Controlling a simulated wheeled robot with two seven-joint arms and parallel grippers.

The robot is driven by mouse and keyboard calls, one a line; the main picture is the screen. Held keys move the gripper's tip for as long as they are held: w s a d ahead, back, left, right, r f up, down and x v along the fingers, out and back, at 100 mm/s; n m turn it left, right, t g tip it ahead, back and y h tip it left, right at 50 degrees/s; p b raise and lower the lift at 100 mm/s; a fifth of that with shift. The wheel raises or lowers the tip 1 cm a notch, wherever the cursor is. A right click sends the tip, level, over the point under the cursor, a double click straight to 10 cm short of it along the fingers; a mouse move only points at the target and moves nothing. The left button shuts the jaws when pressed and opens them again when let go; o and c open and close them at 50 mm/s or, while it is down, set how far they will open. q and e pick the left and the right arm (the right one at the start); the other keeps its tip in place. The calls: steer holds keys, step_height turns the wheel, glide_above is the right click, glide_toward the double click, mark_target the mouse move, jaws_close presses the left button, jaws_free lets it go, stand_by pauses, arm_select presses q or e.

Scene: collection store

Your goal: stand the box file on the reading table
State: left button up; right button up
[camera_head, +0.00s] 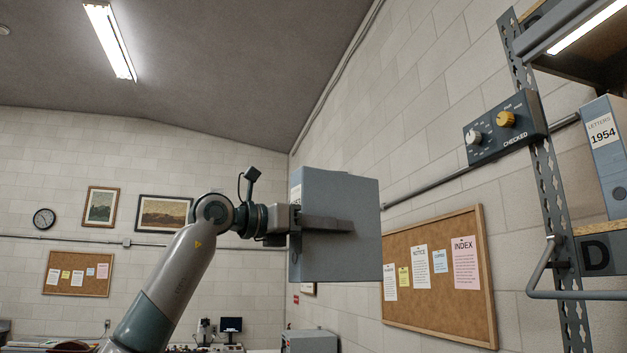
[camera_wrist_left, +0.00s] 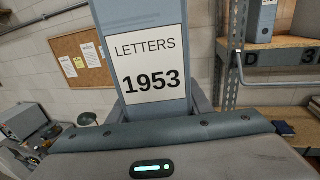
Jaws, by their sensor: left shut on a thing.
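The grey-blue box file (camera_head: 350,245) is held up in the air in the middle of the head view, its broad side toward me. My left gripper (camera_head: 325,223) is shut on it, with one finger lying across that broad side. In the left wrist view the box file's spine (camera_wrist_left: 160,98) carries a white label reading LETTERS 1953 and stands between the two fingers of my left gripper (camera_wrist_left: 160,112). The reading table cannot be made out for certain. My right gripper is in neither view.
A metal shelf rack (camera_head: 552,200) stands at the right, with a LETTERS 1954 file (camera_head: 607,150) on it and a control box with knobs (camera_head: 505,127) on its post. A cork board (camera_head: 437,275) hangs on the wall. A grey cabinet (camera_head: 309,342) stands low behind.

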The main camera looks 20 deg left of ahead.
arm_select(q)
step_height(320, 180, down, 41)
steer(key=m+g+h, duration=0.2)
steer(key=g+h, duration=0.1)
steer(key=s+a+f+m+g, duration=0.1)
steer(key=s+a+f, duration=0.2)
steer(key=s+f, duration=2.25)
steer(key=w+d, duration=0.2)
steer(key=d, duration=0.6)
step_height(320, 180, down, 8)
steer(key=b, duration=0.7)
steer(key=shift+a+f+t, duration=0.15)
steer(key=shift+a+t, duration=0.05)
steer(key=shift+t, duration=0.1)
